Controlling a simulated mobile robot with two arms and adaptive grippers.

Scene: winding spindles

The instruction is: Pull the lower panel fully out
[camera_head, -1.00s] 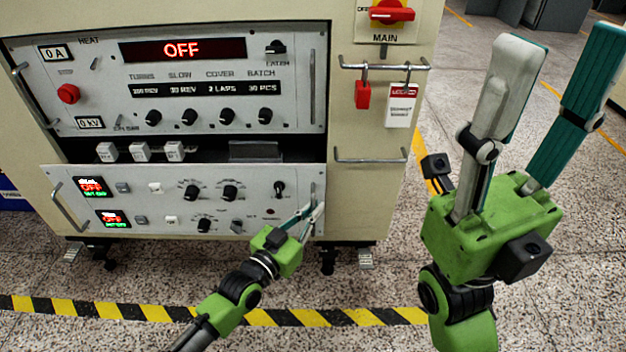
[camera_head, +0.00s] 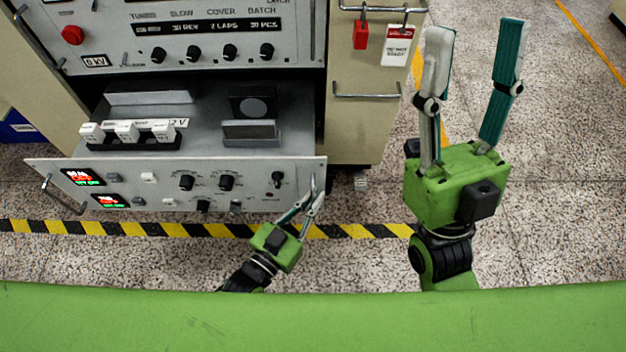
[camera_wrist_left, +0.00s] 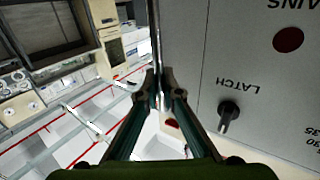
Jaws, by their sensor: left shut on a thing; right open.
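The lower panel (camera_head: 155,188) is a grey drawer front with displays, knobs and handles at both ends. It stands well out from the cabinet, and its open tray (camera_head: 205,92) shows behind it. My left gripper (camera_head: 308,203) is shut on the panel's right handle (camera_head: 314,186). My right gripper (camera_head: 470,55) is open and empty, pointing up to the right of the cabinet.
White blocks (camera_head: 127,131) and dark parts (camera_head: 252,104) sit in the tray. The upper panel (camera_head: 190,35) is above. A red padlock (camera_head: 361,34) and tag (camera_head: 397,46) hang at the right. A striped floor line (camera_head: 150,229) runs below. My green body fills the bottom.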

